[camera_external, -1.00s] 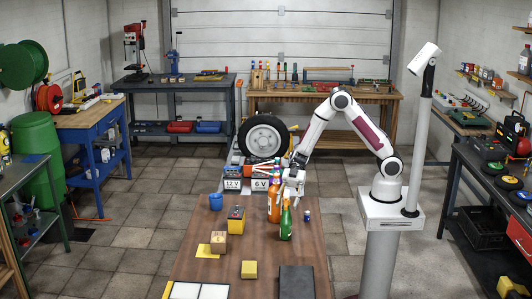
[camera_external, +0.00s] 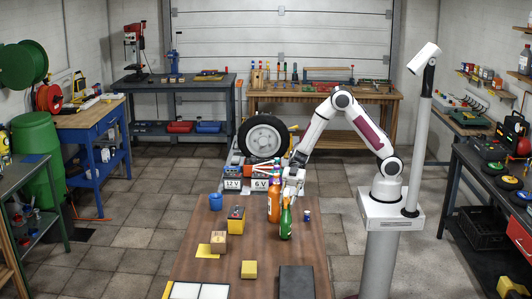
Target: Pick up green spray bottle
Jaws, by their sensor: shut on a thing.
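The green spray bottle (camera_external: 286,222) stands upright on the wooden table, near its right side. My gripper (camera_external: 287,199) is at the bottle's upper part, reaching down from behind, and is shut on it. The fingers are small and partly hidden behind the bottle. The base of the bottle appears at table height; I cannot tell whether it touches the table.
An orange bottle (camera_external: 273,204) stands close on the left of the green one. A small blue-capped bottle (camera_external: 307,216) is on the right. A yellow block (camera_external: 249,269), a dark flat box (camera_external: 297,282) and a wooden block (camera_external: 219,242) lie nearer. A wheel (camera_external: 263,137) stands behind.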

